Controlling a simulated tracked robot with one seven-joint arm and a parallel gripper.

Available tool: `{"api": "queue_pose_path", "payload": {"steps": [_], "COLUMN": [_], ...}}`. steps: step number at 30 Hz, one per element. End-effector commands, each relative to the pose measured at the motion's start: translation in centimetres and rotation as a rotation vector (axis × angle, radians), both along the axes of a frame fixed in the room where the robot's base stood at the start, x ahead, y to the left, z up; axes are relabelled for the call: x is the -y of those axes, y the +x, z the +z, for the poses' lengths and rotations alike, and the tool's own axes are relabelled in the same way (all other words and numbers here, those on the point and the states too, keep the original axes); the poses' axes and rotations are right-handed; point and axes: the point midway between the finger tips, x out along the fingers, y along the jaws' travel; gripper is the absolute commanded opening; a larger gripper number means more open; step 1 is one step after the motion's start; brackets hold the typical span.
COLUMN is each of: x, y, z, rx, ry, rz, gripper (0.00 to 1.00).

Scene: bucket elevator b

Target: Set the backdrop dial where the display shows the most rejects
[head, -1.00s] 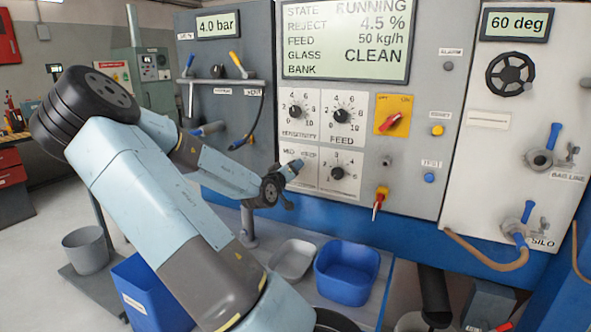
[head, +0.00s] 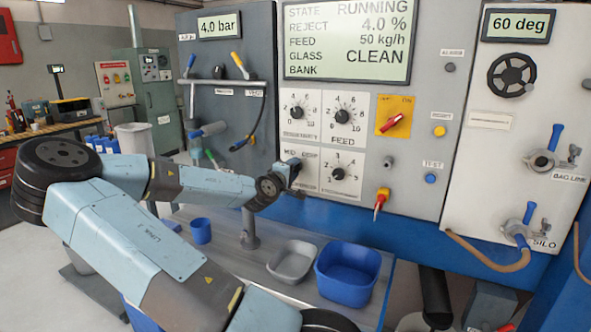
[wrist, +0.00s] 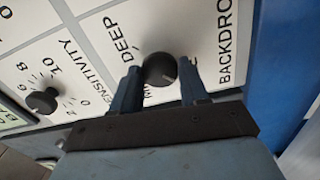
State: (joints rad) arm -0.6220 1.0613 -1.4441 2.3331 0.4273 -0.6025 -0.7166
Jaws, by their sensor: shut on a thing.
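The backdrop dial (wrist: 160,69) is a round dark knob on a white plate with the word DEEP beside it in the wrist view. My gripper (wrist: 160,78) is shut on it, one finger on each side. In the head view my gripper (head: 296,174) is at the lower left plate and hides the dial. The dial's pointer setting cannot be read surely. The display (head: 346,42) shows RUNNING, REJECT 4.0 %, FEED 50 kg/h and GLASS CLEAN; the BANK line is blank.
The sensitivity knob (head: 296,113) sits just above my gripper, the feed knob (head: 342,116) to its upper right, and another knob (head: 340,174) to its right. A red switch (head: 393,124) is farther right. Below are a grey tray (head: 292,262) and a blue bin (head: 362,292).

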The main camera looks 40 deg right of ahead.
Motion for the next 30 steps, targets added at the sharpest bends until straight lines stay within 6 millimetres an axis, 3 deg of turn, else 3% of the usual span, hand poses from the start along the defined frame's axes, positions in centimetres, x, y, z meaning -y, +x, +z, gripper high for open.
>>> {"api": "queue_pose_path", "payload": {"steps": [1,17,18,25,30], "x": [-0.31,-0.24,-0.23,-0.11,-0.01], "y": [0.02,-0.05,-0.05,-0.06,-0.07], "z": [-0.69,-0.66,-0.66,-0.42,-0.29], "rx": [-0.022,-0.045,-0.045,-0.039,-0.037], "ry": [0.005,-0.004,-0.004,-0.007,-0.008], "rz": [0.002,0.001,0.001,0.000,-0.001], "gripper": [0.14,0.14,0.45,0.67,0.69]}}
